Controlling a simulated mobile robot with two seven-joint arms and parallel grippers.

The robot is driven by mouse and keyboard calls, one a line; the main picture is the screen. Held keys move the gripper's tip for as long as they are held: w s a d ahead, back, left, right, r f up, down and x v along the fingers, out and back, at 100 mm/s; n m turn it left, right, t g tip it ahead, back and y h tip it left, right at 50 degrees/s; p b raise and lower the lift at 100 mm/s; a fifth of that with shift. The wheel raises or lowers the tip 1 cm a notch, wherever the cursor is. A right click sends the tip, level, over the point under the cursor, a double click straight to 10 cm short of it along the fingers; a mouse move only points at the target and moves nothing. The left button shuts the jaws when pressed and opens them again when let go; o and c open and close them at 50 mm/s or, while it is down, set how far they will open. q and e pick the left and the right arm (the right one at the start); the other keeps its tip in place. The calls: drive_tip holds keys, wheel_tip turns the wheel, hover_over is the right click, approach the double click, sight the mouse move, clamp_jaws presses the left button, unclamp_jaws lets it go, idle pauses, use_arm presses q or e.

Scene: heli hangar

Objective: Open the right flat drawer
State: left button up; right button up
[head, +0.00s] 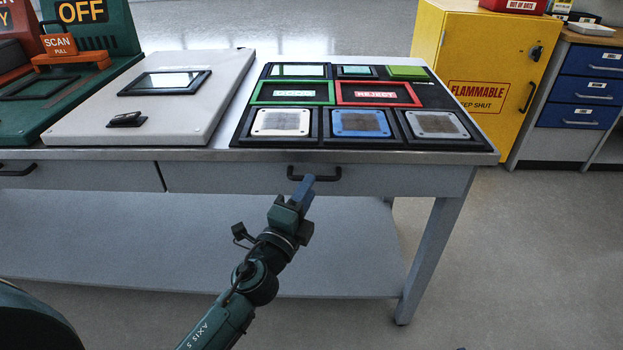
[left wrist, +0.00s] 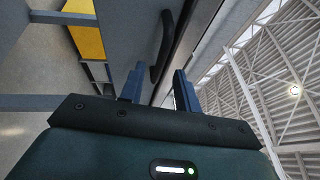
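The right flat drawer (head: 400,181) is under the right part of the workbench top, its front flush with the bench. Its black bar handle (head: 327,175) is at the middle of the front and also shows in the left wrist view (left wrist: 165,45). My left gripper (head: 303,190) is just in front of the handle, and its blue fingers overlap the handle's left end in the head view. In the left wrist view the gripper (left wrist: 159,85) has its fingers apart, with the handle lying in the gap between them in the picture. I cannot tell whether they touch it. My right gripper is not in view.
The left drawer (head: 85,177) is shut beside it. On the bench (head: 225,153) lie a black panel (head: 338,101) with coloured trays and a pale board (head: 165,95). A yellow flammables cabinet (head: 480,60) stands behind right. The floor before the bench's right leg is clear.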

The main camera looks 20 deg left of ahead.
use_arm(q)
drive_tip(key=shift+x, duration=1.4)
drive_tip(key=shift+c, duration=0.3)
clamp_jaws()
